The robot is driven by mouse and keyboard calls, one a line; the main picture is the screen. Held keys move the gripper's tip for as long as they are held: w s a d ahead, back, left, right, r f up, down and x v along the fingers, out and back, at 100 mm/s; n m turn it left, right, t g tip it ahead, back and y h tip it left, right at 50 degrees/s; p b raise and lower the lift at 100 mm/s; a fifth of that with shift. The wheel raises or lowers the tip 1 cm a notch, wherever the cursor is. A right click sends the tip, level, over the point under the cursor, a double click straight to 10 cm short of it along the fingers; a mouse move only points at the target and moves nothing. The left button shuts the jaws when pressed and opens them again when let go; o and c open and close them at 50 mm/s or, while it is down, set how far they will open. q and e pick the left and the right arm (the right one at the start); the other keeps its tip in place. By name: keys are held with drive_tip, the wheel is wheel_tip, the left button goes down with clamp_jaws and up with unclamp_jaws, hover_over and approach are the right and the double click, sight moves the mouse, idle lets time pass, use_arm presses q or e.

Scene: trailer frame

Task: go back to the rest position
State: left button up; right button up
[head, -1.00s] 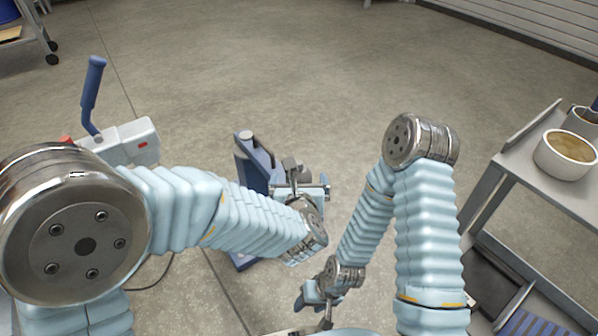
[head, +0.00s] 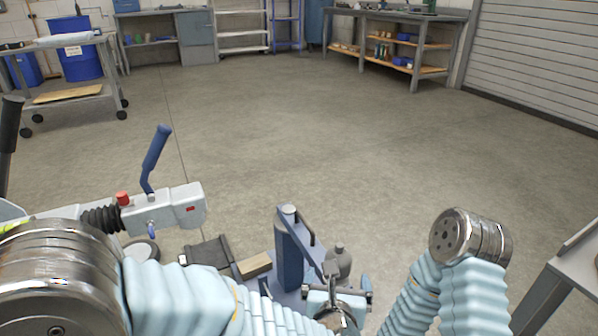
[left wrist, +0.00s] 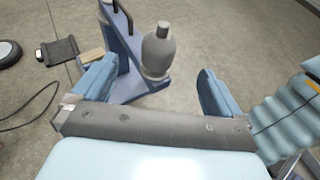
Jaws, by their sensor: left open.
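My left gripper (left wrist: 157,88) is open in the left wrist view, with its two blue fingers wide apart and nothing held between them. In the head view the left gripper (head: 338,284) shows low in the middle, partly covered by my arm. A grey bottle-shaped part (left wrist: 158,50) stands beyond the fingers, apart from them; it also shows in the head view (head: 341,262). It is beside a blue upright stand with a handle (head: 290,250). My right arm is at the lower right of the head view; its gripper is out of the picture.
The trailer coupling (head: 165,210) with a blue lever and red knob is at left. A dark chock (head: 208,256) and a wooden block (head: 255,265) lie near the stand. A grey table (head: 575,275) is at the right edge. The floor ahead is clear up to the workbenches.

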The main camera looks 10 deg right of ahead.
use_arm(q)
drive_tip(key=w+a+f+m+g+p, duration=0.4)
drive_tip(key=a+f+m+g+p, duration=0.15)
drive_tip(key=a+f+m, duration=0.85)
drive_tip(key=s+a+f+m+g+p, duration=0.2)
drive_tip(key=s+a+f+m+g, duration=0.1)
drive_tip(key=s+m, duration=0.4)
drive_tip(key=s+a+f+m+g+p, duration=0.3)
drive_tip(key=s+a+f+m, duration=0.3)
drive_tip(key=m, duration=0.3)
drive_tip(key=shift+s+a+f+m+g+h, duration=0.3)
drive_tip(key=shift+s+f+m+g, duration=0.1)
drive_tip(key=shift+f, duration=0.1)
